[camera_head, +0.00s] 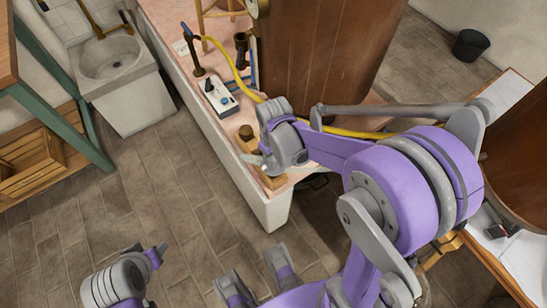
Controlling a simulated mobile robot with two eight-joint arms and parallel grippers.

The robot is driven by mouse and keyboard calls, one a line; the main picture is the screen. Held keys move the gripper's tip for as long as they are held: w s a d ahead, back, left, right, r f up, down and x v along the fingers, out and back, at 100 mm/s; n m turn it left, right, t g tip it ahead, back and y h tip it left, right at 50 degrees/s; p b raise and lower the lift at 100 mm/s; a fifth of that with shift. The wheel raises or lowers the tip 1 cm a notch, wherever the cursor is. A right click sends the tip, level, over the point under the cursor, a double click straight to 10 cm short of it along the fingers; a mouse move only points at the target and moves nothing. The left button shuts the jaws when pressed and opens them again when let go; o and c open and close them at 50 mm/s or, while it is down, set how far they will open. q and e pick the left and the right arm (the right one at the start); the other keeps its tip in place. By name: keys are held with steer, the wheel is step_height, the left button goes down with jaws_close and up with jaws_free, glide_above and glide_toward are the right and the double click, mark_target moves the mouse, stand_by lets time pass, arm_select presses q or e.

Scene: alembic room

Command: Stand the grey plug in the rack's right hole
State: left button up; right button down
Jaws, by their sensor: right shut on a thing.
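A small wooden rack (274,182) sits near the front corner of the pink-topped bench, partly hidden by my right gripper. A brown knob-like piece (246,132) stands at its left end. My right gripper (263,163) is over the rack and shut on a small light grey piece, which looks like the grey plug (254,160). The plug is mostly hidden, and I cannot tell whether it touches the rack. The rack's right hole is hidden. My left gripper (125,282) is low at the bottom left, away from the bench; its finger state is unclear.
On the bench (185,60) are a white control box (215,95), a dark stand and a yellow hose (240,78). A large wooden cylinder (325,50) stands behind the rack. A sink (110,60) is at upper left. The tiled floor left of the bench is clear.

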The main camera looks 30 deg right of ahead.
mark_target(273, 167)
steer(key=shift+f, duration=0.2)
steer(key=shift+f+b, duration=0.9)
steer(key=shift+f, duration=0.05)
steer(key=shift+f+b, duration=1.3)
steer(key=shift+f, duration=0.4)
stand_by(3.1)
steer(key=shift+c, duration=2)
jaws_free()
steer(key=shift+r, duration=0.15)
steer(key=shift+r+p, duration=2.6)
steer(key=shift+r, duration=0.8)
